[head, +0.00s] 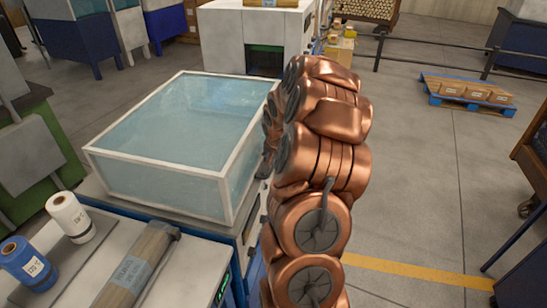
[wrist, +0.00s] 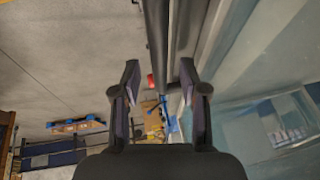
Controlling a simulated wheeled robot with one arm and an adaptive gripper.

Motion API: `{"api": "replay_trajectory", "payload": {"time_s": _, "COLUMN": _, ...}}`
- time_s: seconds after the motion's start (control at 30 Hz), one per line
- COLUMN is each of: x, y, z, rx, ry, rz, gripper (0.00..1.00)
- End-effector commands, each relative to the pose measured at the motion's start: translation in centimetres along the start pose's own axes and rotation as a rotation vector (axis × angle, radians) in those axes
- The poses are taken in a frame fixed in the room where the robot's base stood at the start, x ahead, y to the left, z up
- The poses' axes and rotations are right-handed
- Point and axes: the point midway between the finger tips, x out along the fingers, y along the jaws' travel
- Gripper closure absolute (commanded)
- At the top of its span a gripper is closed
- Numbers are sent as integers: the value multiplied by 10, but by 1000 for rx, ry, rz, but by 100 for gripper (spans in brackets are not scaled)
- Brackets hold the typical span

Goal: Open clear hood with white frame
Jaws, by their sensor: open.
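The clear hood with its white frame (head: 178,120) is a box with bluish transparent panels on a machine at the left of centre in the head view. It looks closed, its lower edge down on the machine. My copper arm stands at its right side and hides part of that side. My gripper is mostly hidden behind the arm there. In the wrist view my gripper (wrist: 160,66) is open, its two fingers apart. A dark bar (wrist: 157,35) reaches down between the fingertips, close to the right finger. The hood's clear panel (wrist: 270,75) fills the right of that view.
A table in front holds a white roll (head: 68,216), a blue roll (head: 24,262) and a wrapped wood bundle (head: 138,268). A white machine (head: 252,38) stands behind the hood. A blue pallet with boxes (head: 470,92) lies far right. The floor right of my arm is clear.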

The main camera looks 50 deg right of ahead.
Motion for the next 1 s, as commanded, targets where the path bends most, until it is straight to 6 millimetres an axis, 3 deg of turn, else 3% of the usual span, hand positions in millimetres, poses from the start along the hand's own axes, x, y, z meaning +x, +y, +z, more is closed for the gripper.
{"api": "replay_trajectory", "payload": {"time_s": 0.37, "x": 6, "y": 0, "z": 0, "rx": 0, "ry": 0, "rz": -1, "gripper": 57}}
{"api": "replay_trajectory", "payload": {"time_s": 0.77, "x": 6, "y": 0, "z": 0, "rx": 0, "ry": 0, "rz": -1, "gripper": 98}}
{"api": "replay_trajectory", "payload": {"time_s": 1.0, "x": 6, "y": 0, "z": 0, "rx": 0, "ry": 0, "rz": -1, "gripper": 100}}
